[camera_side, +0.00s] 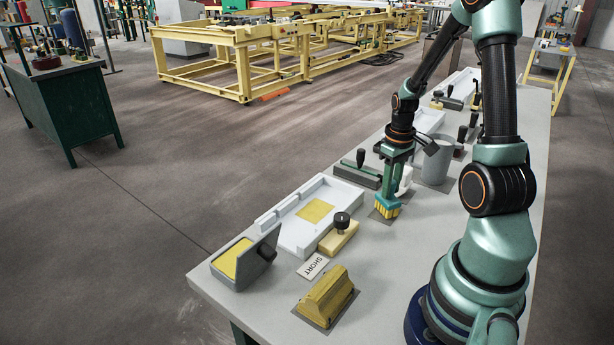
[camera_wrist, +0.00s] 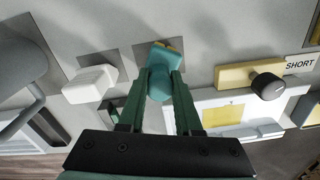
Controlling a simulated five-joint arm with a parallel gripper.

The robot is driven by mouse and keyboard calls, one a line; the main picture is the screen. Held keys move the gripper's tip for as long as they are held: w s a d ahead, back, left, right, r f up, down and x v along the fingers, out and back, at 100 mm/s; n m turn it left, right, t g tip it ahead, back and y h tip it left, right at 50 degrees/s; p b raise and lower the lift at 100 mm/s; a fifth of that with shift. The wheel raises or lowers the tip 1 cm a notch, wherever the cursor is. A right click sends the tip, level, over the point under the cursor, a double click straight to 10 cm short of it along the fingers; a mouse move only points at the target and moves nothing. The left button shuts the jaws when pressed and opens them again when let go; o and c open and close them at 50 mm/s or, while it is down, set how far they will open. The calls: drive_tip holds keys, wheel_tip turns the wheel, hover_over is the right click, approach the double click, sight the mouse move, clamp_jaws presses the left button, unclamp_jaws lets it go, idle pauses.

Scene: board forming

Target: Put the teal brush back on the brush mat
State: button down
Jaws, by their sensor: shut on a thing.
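The teal brush (camera_side: 387,203) has yellow bristles pointing down, and my gripper (camera_side: 388,192) is shut on its upper part. In the wrist view the teal brush (camera_wrist: 160,84) is between my two green fingers (camera_wrist: 160,75), with a bit of yellow bristle showing beyond it. The brush mat (camera_side: 374,215) is a dark grey square directly under the bristles; it also shows in the wrist view (camera_wrist: 140,54). The brush looks upright over the mat. I cannot tell whether the bristles touch it.
A white block (camera_side: 405,180) and a grey cup (camera_side: 437,165) stand close behind. A wooden block with a dark knob (camera_side: 338,236), a white tray (camera_side: 290,236) and a SHORT card (camera_side: 313,267) lie to the left. A yellow block (camera_side: 326,296) sits nearer the front.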

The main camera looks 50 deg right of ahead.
drive_tip(key=shift+f, duration=0.25)
idle(0.3)
drive_tip(key=shift+c, duration=1)
unclamp_jaws()
wheel_tip(320, 180, up, 12)
drive_tip(key=w+a+r+n+t, duration=0.1)
drive_tip(key=w+a+r+t, duration=0.1)
drive_tip(key=a, duration=1)
drive_tip(key=w+a+r+n+t, duration=0.1)
drive_tip(key=a+r, duration=0.4)
drive_tip(key=a, duration=0.7)
drive_tip(key=n+t, duration=0.1)
drive_tip(key=t, duration=0.1)
drive_tip(key=shift+w+a+r+t, duration=0.25)
drive_tip(key=shift+w+r+t, duration=0.05)
drive_tip(key=shift+w, duration=0.05)
